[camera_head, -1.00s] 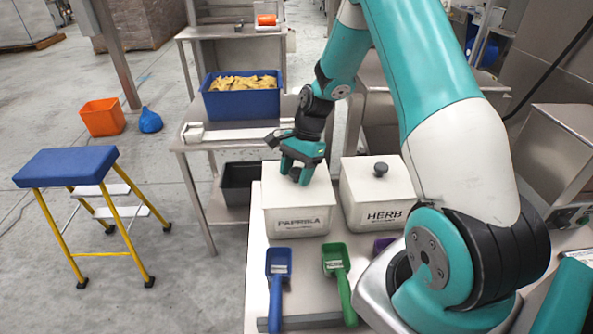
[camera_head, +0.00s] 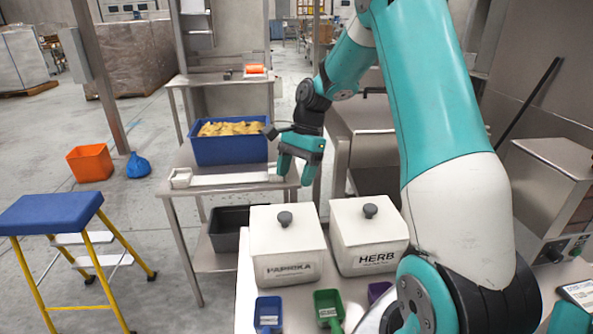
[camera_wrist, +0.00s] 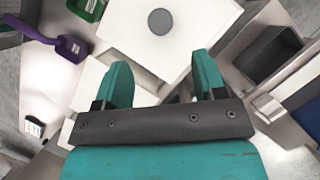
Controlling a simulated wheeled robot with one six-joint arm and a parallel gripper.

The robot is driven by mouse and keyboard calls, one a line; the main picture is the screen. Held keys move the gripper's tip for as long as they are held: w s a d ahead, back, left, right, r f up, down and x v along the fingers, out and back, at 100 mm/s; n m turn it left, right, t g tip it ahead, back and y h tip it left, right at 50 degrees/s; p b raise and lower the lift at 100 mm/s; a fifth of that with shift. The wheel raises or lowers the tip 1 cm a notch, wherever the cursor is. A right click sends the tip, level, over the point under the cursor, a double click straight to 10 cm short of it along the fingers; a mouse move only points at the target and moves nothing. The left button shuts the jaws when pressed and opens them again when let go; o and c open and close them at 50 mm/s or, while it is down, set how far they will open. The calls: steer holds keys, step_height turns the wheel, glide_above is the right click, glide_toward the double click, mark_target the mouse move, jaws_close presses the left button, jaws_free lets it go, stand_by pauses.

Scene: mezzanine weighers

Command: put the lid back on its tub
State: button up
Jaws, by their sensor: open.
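The white PAPRIKA tub (camera_head: 288,268) has its pale lid (camera_head: 284,228) on top, with a dark round knob (camera_head: 285,218). The lid looks seated, with no clear gap. The lid and knob also show at the top of the wrist view (camera_wrist: 161,21). The white HERB tub (camera_head: 369,258) stands to its right, with its own lid (camera_head: 369,222) and dark knob. My gripper (camera_head: 296,174) is open and empty, above and beyond the PAPRIKA lid in the head view. In the wrist view my gripper (camera_wrist: 162,62) has nothing between its fingers.
Blue (camera_head: 268,312), green (camera_head: 328,306) and purple (camera_head: 378,291) scoops lie in front of the tubs. A blue crate (camera_head: 230,152) with yellow contents stands on the bench behind. A dark bin (camera_head: 228,231) sits on the lower shelf. A blue-topped step stool (camera_head: 50,213) stands left.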

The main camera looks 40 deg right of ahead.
steer(key=s+a+r+n, duration=0.4)
steer(key=a+n, duration=0.2)
steer(key=a, duration=0.3)
steer(key=s+a+r+n, duration=0.4)
steer(key=a+r+n, duration=0.1)
steer(key=a, duration=0.4)
steer(key=s+a+n, duration=0.4)
steer(key=s+n, duration=0.2)
steer(key=s, duration=0.1)
steer(key=s+a+r+n, duration=0.1)
steer(key=s+a+n, duration=0.3)
steer(key=s+n, duration=0.2)
steer(key=shift+s+a+t, duration=0.2)
steer(key=shift+s+t, duration=0.2)
steer(key=shift+s, duration=0.65)
